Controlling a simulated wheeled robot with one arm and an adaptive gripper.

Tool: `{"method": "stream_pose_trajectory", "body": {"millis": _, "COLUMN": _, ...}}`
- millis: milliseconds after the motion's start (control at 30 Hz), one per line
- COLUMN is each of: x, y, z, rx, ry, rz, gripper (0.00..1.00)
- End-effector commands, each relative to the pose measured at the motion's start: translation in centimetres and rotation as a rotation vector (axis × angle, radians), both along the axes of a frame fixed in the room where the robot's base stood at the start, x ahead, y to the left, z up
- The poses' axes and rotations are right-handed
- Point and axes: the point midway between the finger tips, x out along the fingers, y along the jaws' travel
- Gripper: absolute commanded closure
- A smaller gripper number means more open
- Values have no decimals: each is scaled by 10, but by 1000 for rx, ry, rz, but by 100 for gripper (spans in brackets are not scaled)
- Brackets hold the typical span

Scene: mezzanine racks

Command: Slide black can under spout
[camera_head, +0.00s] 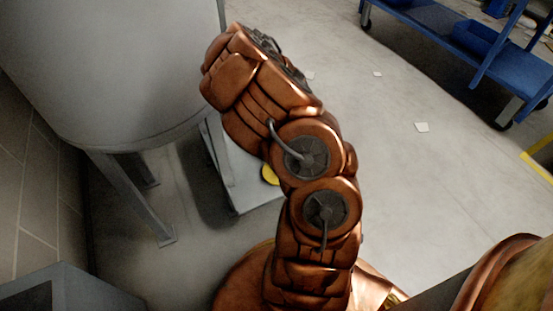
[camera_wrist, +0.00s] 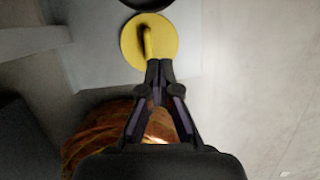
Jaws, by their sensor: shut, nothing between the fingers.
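My gripper (camera_wrist: 158,72) is shut and empty in the wrist view. Its fingertips point at a yellow disc (camera_wrist: 132,42) with a raised yellow bar on it; I cannot tell whether they touch. Part of a round black thing (camera_wrist: 146,4) shows at the top edge, just beyond the yellow disc; it may be the black can, but most of it is out of frame. In the head view a small part of a yellow thing (camera_head: 269,175) shows beside my arm, which hides my gripper. No spout is clearly visible.
A large grey tank (camera_head: 110,65) on legs stands at the left. A pale grey platform (camera_head: 238,172) is beside it, partly behind my arm. A blue cart (camera_head: 430,22) stands at the upper right. The floor between is mostly clear, with a few paper scraps (camera_head: 422,127).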

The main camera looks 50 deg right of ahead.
Motion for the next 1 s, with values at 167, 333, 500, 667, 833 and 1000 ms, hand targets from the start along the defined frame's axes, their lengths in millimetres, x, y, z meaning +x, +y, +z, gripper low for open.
{"method": "stream_pose_trajectory", "body": {"millis": 167, "x": -9, "y": 9, "z": -23, "rx": 40, "ry": 30, "rz": 57, "gripper": 100}}
{"method": "stream_pose_trajectory", "body": {"millis": 333, "x": -5, "y": 7, "z": -38, "rx": 38, "ry": 29, "rz": 57, "gripper": 100}}
{"method": "stream_pose_trajectory", "body": {"millis": 500, "x": 1, "y": 7, "z": -63, "rx": 42, "ry": 27, "rz": 57, "gripper": 100}}
{"method": "stream_pose_trajectory", "body": {"millis": 667, "x": 7, "y": 3, "z": -84, "rx": 38, "ry": 25, "rz": 54, "gripper": 100}}
{"method": "stream_pose_trajectory", "body": {"millis": 833, "x": 12, "y": 2, "z": -110, "rx": 41, "ry": 27, "rz": 55, "gripper": 100}}
{"method": "stream_pose_trajectory", "body": {"millis": 1000, "x": 26, "y": -4, "z": -114, "rx": 36, "ry": 25, "rz": 56, "gripper": 100}}
